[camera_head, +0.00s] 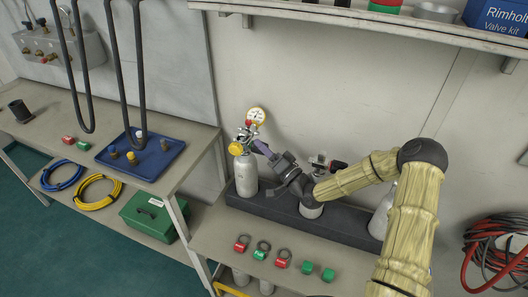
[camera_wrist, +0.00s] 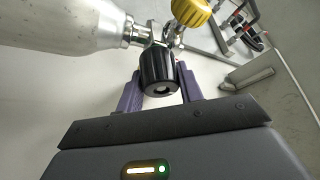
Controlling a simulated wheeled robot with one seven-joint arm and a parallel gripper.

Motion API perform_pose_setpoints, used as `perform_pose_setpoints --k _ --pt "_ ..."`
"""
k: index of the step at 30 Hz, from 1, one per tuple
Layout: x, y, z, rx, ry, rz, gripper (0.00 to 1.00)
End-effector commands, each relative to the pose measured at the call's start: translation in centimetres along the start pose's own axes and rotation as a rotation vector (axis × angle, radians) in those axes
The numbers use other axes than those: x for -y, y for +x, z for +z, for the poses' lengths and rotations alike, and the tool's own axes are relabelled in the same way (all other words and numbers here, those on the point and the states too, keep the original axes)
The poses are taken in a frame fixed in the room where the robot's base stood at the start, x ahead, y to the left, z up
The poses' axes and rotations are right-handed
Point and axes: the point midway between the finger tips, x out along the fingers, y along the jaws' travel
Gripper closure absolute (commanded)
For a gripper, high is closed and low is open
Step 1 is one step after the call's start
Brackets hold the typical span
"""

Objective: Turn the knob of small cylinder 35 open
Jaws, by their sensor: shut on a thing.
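A small pale grey cylinder (camera_head: 245,177) stands upright at the left end of a dark rack (camera_head: 285,210); no number on it is legible. Its valve carries a yellow knob (camera_head: 236,148) and a round gauge (camera_head: 256,115). In the wrist view the cylinder (camera_wrist: 70,25) lies at the upper left, with a black knob (camera_wrist: 159,72) on its valve. My gripper (camera_head: 262,148) reaches the valve from the right. In the wrist view its purple fingers (camera_wrist: 160,88) stand on both sides of the black knob, shut on it. The black knob is hard to make out in the head view.
Another cylinder (camera_head: 311,211) stands in the rack close beside my wrist, and a third (camera_head: 382,214) is partly behind my arm. Red and green tags (camera_head: 262,250) lie on the bench in front. A shelf (camera_head: 400,28) hangs above. A blue tray (camera_head: 140,160) sits on the left bench.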

Motion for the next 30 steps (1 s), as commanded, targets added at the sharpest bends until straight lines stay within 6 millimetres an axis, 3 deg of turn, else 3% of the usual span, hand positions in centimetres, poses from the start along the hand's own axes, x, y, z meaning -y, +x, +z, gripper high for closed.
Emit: perform_pose_setpoints --k 9,10,12,13,23,30 --pt "-0.1 -0.1 0.1 0.003 0.001 0.004 0.86" --pt "-0.1 -0.1 0.1 0.003 0.002 0.004 0.57" --pt "-0.1 -0.1 0.1 0.003 0.002 0.004 0.44" --pt "-0.1 -0.1 0.1 0.003 0.002 0.003 0.41" --pt "0.1 0.0 -0.1 0.001 0.0 0.001 0.41" --pt "2.2 0.8 -1.5 0.001 -0.002 0.0 0.41"
